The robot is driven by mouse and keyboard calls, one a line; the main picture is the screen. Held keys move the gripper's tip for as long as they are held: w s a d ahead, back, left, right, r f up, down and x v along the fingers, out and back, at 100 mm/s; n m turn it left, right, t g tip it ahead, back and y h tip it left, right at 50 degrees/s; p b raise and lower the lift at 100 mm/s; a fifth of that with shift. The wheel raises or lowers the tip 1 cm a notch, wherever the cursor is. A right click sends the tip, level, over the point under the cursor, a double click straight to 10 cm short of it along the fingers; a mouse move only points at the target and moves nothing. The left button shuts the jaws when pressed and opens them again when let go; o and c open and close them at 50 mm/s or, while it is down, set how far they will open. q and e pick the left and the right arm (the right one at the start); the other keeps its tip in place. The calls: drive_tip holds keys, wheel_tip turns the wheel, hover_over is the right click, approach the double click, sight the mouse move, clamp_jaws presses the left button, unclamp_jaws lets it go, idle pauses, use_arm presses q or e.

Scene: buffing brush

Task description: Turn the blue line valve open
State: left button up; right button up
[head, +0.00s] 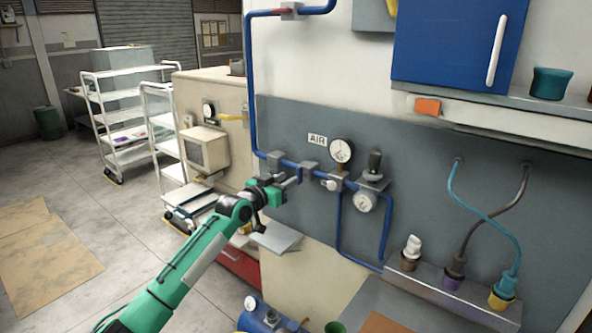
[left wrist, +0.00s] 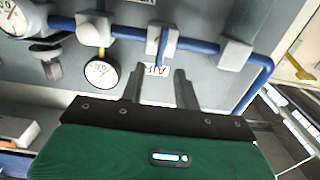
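A blue pipe (head: 256,80) comes down the wall and turns right along the grey panel; it also crosses the top of the left wrist view (left wrist: 200,46). A valve (left wrist: 163,42) with a short blue-grey handle sits on the pipe, its handle crosswise to the pipe in the left wrist view. In the head view my left gripper hides part of this area. My left gripper (head: 287,184) is just below the pipe. In the left wrist view its two dark fingers (left wrist: 158,84) stand apart with nothing between them, pointing toward the valve. My right gripper is out of view.
A gauge (head: 341,150) and a regulator (head: 371,183) sit right of the valve, beside the AIR label (head: 317,140). A blue cabinet (head: 455,45) hangs above. A shelf (head: 450,290) with cable plugs juts out at lower right. White carts (head: 125,120) stand far left.

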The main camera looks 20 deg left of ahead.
sight(297, 173)
use_arm(q)
drive_tip(key=shift+p+x, duration=0.5)
drive_tip(key=shift+x, duration=2.25)
clamp_jaws()
drive_tip(key=shift+f, duration=0.1)
